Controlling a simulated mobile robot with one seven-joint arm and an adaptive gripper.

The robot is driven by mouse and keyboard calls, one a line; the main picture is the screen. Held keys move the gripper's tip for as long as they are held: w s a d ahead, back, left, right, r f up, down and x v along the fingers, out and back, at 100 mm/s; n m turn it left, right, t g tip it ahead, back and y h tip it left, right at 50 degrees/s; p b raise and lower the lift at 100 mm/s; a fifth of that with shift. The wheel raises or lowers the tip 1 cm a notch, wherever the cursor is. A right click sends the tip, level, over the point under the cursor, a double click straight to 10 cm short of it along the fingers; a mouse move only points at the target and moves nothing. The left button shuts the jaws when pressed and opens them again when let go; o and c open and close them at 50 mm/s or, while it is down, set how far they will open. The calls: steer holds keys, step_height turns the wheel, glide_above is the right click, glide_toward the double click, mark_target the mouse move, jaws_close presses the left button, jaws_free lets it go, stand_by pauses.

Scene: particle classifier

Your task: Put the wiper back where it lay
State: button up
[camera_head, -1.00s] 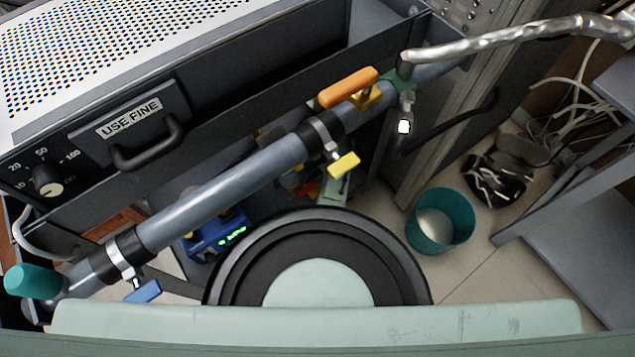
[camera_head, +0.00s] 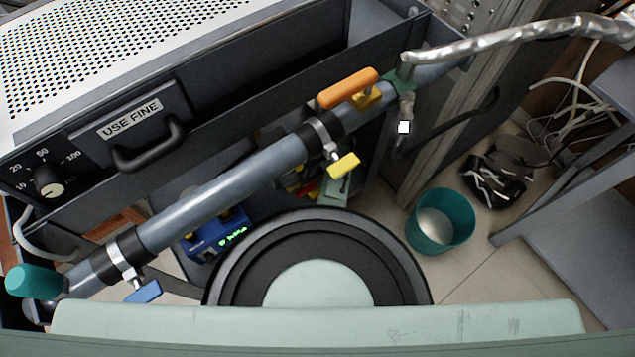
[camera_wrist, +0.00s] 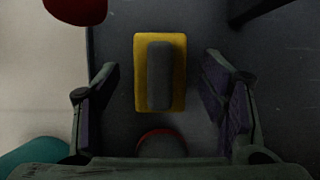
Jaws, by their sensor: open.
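In the wrist view, what looks like the wiper is a yellow rectangular pad (camera_wrist: 179,100) with a rounded grey handle (camera_wrist: 160,75) on top. It lies flat on a dark grey surface (camera_wrist: 215,140), its handle running up and down the picture. My gripper (camera_wrist: 160,82) is open, with one finger to the left of the wiper and one to the right. Gaps show between both fingers and the pad, and nothing is held. How far the fingers are above the surface is hard to tell. Neither the wiper nor my gripper shows in the head view.
Near the wiper are a red rounded object (camera_wrist: 78,8), a round red-rimmed object (camera_wrist: 162,142) and a teal shape (camera_wrist: 35,158). The head view shows a grey pipe (camera_head: 220,185) with coloured handles, a drawer labelled USE FINE (camera_head: 130,120) and a teal bin (camera_head: 440,220) on the floor.

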steer(key=v, duration=1)
steer(key=shift+r, duration=0.3)
steer(key=shift+d, duration=0.1)
